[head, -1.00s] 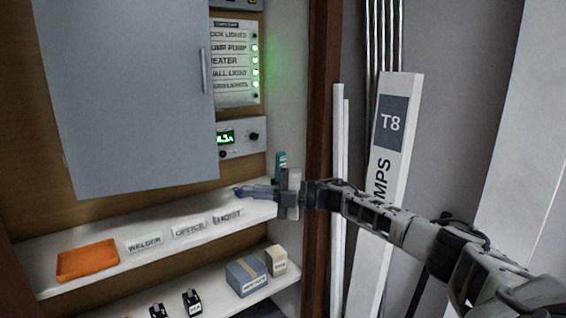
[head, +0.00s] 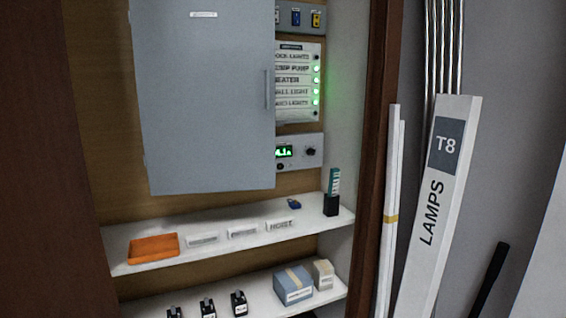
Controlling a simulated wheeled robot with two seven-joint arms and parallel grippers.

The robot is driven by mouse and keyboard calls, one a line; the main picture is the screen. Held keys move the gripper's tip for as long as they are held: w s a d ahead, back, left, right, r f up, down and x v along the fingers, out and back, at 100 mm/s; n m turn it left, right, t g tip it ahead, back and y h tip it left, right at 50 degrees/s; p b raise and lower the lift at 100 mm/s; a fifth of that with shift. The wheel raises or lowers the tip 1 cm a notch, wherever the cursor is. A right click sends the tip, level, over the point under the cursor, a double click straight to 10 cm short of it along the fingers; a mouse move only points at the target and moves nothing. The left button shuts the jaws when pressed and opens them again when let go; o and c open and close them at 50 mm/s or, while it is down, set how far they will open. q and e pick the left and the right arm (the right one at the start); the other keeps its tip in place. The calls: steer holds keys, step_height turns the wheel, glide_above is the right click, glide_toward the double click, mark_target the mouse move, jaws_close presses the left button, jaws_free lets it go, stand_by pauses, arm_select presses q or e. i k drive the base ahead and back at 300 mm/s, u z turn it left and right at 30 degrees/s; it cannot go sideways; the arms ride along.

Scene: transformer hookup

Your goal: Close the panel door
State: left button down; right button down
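The grey panel door (head: 205,100) hangs at the upper left in the head view, with a vertical handle (head: 267,88) near its right edge. To its right, a labelled switch panel (head: 297,85) with several green lights shows uncovered. Below that is a unit with a green display (head: 285,152) and a dark knob. The door hides whatever lies behind it; I cannot tell exactly how far it stands open. Neither of my grippers is in view.
The upper shelf (head: 330,222) holds an orange tray (head: 153,248), small label plates, a blue item (head: 294,204) and a dark holder (head: 331,205). The lower shelf has boxes (head: 293,285) and several black devices. A tall lamps box (head: 440,190) and white tubes lean at right.

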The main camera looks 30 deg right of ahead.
mark_target(204, 71)
steer(key=z, duration=0.9)
steer(key=i, duration=1.3)
steer(key=u, duration=0.65)
